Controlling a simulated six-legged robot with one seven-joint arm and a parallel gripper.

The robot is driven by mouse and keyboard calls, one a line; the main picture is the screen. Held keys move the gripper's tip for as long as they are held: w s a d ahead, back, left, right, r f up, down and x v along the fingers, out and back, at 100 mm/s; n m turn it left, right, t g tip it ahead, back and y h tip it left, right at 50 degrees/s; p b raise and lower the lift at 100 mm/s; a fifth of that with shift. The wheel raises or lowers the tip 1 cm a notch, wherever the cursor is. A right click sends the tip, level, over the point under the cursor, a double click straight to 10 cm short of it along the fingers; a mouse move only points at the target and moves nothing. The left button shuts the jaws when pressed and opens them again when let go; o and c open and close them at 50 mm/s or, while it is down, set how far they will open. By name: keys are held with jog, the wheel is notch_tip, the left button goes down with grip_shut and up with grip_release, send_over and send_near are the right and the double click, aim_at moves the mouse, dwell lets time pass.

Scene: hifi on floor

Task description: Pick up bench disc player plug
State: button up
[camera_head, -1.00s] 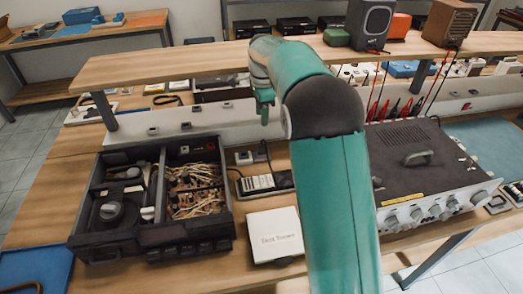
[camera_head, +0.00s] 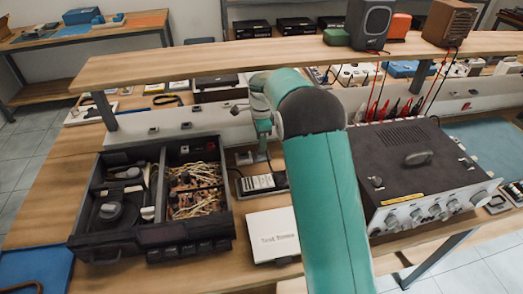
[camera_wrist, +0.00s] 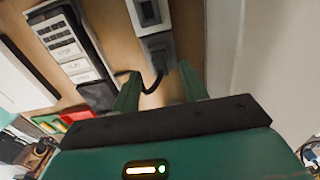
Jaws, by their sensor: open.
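A dark plug (camera_wrist: 158,50) with a black cable sits at a white-and-dark socket block (camera_wrist: 150,13) in the wrist view. My gripper (camera_wrist: 158,72) is open, its two green fingers apart just below the plug, one on each side of its cable; nothing is held. In the head view my gripper (camera_head: 263,148) hangs down behind the bench's power strip and hides the plug. The opened disc player (camera_head: 150,240), a black chassis with wiring inside, stands on the bench to the left.
A power strip (camera_head: 262,184) lies in front of my gripper. A white box (camera_head: 272,234) is nearer the front edge. A grey instrument (camera_head: 415,165) with knobs stands at the right. A raised shelf (camera_head: 190,63) runs behind, above an upright panel (camera_head: 200,117).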

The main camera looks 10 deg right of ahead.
notch_tip(320, 180, down, 4)
jog(key=shift+r, duration=0.1)
grip_shut()
jog(key=shift+r, duration=0.1)
